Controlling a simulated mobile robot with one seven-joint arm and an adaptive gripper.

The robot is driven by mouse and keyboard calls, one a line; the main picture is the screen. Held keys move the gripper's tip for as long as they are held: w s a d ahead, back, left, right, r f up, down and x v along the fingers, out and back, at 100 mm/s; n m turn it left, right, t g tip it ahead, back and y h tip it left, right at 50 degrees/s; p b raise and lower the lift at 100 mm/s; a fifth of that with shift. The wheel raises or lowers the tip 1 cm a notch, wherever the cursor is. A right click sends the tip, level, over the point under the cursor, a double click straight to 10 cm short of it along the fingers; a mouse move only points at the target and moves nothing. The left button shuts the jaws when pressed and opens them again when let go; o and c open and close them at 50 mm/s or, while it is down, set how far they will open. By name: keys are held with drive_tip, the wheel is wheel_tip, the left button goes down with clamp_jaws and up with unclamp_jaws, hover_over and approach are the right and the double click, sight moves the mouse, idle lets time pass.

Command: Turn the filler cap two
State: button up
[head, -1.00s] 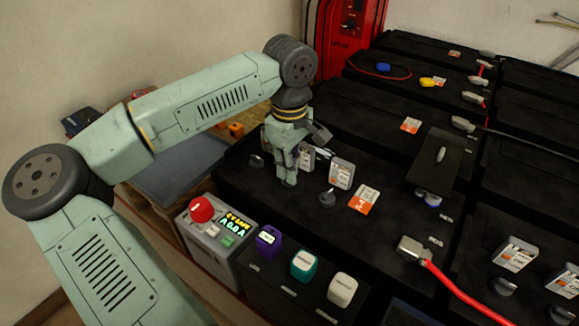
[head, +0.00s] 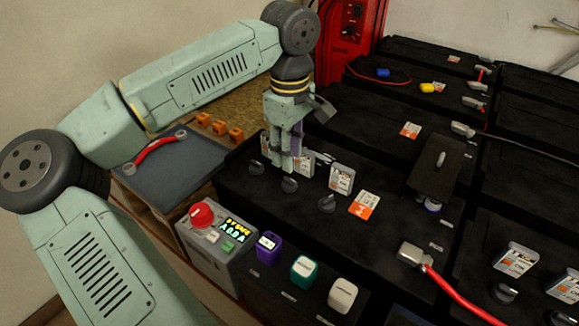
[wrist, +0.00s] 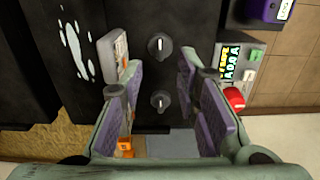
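Three dark, round filler caps stand in a row on the near black battery (head: 240,205). The left cap (head: 256,161) is near the battery's left end. The middle cap (head: 289,185) is just below my gripper (head: 284,167), and the right cap (head: 327,203) stands clear. I take the middle one as cap two. In the wrist view, two caps with pale pointer marks show: an upper cap (wrist: 160,46) and a lower cap (wrist: 160,101).
White tags stand behind the caps, one tag (head: 341,178) beside the right cap. A control box (head: 215,235) with a red button and lit display stands at the front left. Purple, teal and white blocks sit beside it. A lidded dark panel (head: 435,170) lies to the right.

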sight(290, 179)
wheel_tip(290, 179, up, 6)
drive_tip(key=shift+f, duration=0.1)
idle(0.4)
